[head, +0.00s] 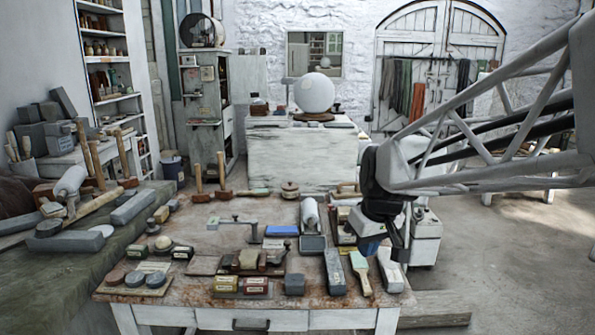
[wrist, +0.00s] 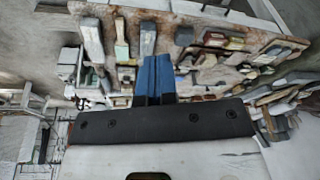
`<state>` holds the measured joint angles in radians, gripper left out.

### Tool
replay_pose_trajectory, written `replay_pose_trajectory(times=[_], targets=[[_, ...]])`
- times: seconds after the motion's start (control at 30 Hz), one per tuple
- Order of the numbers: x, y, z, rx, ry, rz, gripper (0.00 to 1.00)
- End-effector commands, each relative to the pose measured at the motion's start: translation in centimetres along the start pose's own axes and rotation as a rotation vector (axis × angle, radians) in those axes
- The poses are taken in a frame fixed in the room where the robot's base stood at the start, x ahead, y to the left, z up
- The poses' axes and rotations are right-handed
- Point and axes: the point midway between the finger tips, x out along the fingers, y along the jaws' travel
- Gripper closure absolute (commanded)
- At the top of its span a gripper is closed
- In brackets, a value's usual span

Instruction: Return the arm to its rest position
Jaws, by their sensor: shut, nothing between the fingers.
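My gripper (head: 372,245) hangs from the arm at the right of the head view, over the right part of the worktable (head: 223,216). Its blue fingers are together with nothing held between them. In the wrist view the blue fingers of my gripper (wrist: 154,77) also show side by side, touching, with the crowded tabletop beyond them. The arm reaches in from the right edge of the head view. I cannot tell the exact gap between the fingertips and the tools below.
A brush (head: 361,273) and grey blocks (head: 391,270) lie near my gripper. Several tools and tins crowd the table. A white sphere (head: 314,93) stands on a pedestal behind. A stone-laden bench (head: 60,243) is at left. Floor (head: 520,240) at right is mostly clear.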

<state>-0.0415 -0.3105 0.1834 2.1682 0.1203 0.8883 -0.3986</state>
Motion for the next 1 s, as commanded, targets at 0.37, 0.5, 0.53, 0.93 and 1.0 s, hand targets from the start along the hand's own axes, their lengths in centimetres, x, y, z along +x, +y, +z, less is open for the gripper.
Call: replay_pose_trajectory(times=[0.37,0.5,0.53,0.93,1.0], targets=[[-2.1,-1.9,10.6,0.173,-0.001,0.052,1.00],[-2.2,-2.6,14.4,0.238,-0.002,0.071,1.00],[-2.2,-2.8,15.3,0.251,-0.002,0.076,1.00],[-1.6,-4.1,22.1,0.375,0.001,0.113,1.00],[-1.6,-4.2,22.4,0.380,0.001,0.114,1.00]])
